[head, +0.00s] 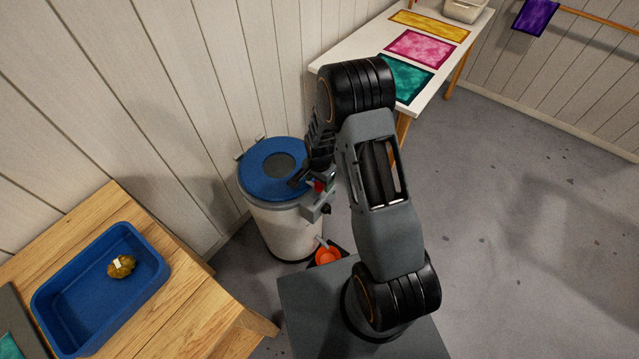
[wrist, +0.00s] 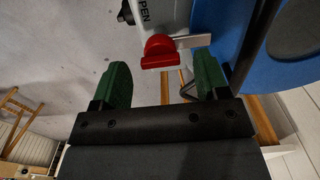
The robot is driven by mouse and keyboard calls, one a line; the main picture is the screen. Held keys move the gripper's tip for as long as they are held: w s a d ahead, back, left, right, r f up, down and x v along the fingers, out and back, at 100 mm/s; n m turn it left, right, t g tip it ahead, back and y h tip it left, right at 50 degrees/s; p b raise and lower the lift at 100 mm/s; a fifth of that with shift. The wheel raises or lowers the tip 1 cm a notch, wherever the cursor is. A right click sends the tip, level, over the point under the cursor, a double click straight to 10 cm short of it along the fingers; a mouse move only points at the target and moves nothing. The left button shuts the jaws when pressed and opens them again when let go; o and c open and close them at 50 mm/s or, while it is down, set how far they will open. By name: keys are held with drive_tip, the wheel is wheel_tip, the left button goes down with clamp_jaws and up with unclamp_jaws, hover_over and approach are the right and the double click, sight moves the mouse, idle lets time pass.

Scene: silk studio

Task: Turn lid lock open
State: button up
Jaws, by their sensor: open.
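A white drum with a blue lid (head: 258,175) stands on the floor against the wall. On the front of its rim is a grey box with a red lock knob (head: 319,186), partly covered by my arm. In the wrist view the red knob (wrist: 158,48) has a pale lever to its right, below a white plate with letters reading "PEN". My gripper (wrist: 163,78) is open, its green fingers apart on either side of the knob, which appears just beyond the gap. I see no contact. In the head view the fingers are mostly hidden by the arm.
A wooden table with a blue tray (head: 42,300) holding a small brown bundle is at the left. A white table (head: 345,65) with coloured cloths stands behind my arm. The floor at right is clear.

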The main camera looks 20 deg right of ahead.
drive_tip(key=shift+f, duration=1.1)
drive_tip(key=c, duration=0.9)
drive_tip(key=shift+n, duration=0.3)
drive_tip(key=n+b, duration=0.2)
drive_tip(key=shift+f+n, duration=0.1)
drive_tip(key=shift+n, duration=0.3)
drive_tip(key=n+b, duration=0.2)
drive_tip(key=n, duration=0.3)
drive_tip(key=shift+w+n+b, duration=0.1)
drive_tip(key=shift+n+b, duration=0.2)
drive_tip(key=shift+b, duration=0.05)
drive_tip(key=n+b, duration=0.1)
drive_tip(key=n, duration=0.3)
drive_tip(key=shift+b, duration=0.3)
drive_tip(key=shift+n+b, duration=0.55)
drive_tip(key=shift+n, duration=1.75)
drive_tip(key=shift+r, duration=0.2)
